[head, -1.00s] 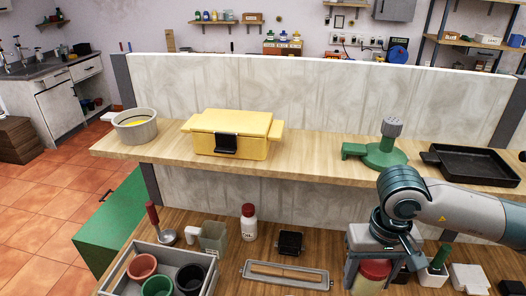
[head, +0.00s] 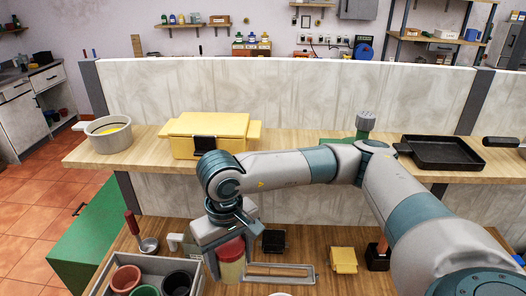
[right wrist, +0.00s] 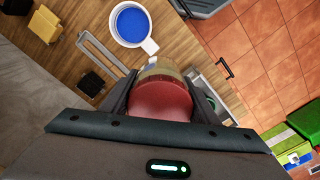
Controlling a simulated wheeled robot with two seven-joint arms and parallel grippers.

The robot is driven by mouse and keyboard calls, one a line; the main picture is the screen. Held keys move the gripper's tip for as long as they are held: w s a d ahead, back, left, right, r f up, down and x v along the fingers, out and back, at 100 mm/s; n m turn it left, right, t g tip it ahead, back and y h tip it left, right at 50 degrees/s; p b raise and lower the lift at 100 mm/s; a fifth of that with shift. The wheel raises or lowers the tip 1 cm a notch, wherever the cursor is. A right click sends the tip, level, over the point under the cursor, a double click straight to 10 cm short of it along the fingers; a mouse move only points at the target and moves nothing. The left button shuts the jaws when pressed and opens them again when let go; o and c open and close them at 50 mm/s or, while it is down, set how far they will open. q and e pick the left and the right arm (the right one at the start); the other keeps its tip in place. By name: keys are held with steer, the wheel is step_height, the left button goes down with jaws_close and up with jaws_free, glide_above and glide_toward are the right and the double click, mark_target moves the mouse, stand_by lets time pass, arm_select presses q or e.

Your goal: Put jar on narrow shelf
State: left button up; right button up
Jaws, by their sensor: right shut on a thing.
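The jar (head: 231,272) has a red lid and a pale yellowish body. My right gripper (head: 230,262) is shut on it from above and holds it upright over the lower worktop, by the grey crate. In the right wrist view the red lid (right wrist: 162,100) sits between the two fingers. Whether the jar's base is clear of the worktop I cannot tell. The narrow shelf (head: 285,141) is the raised wooden ledge along the pale panel, behind and above the jar. My left gripper is not in view.
A grey pot (head: 107,136) and a yellow box (head: 180,148) stand on the shelf's left part. A green tool (head: 365,122) and a black pan (head: 440,153) stand further right. Bare shelf shows between box and tool.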

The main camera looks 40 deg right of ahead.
steer(key=shift+w+a, duration=0.15)
steer(key=shift+a, duration=0.2)
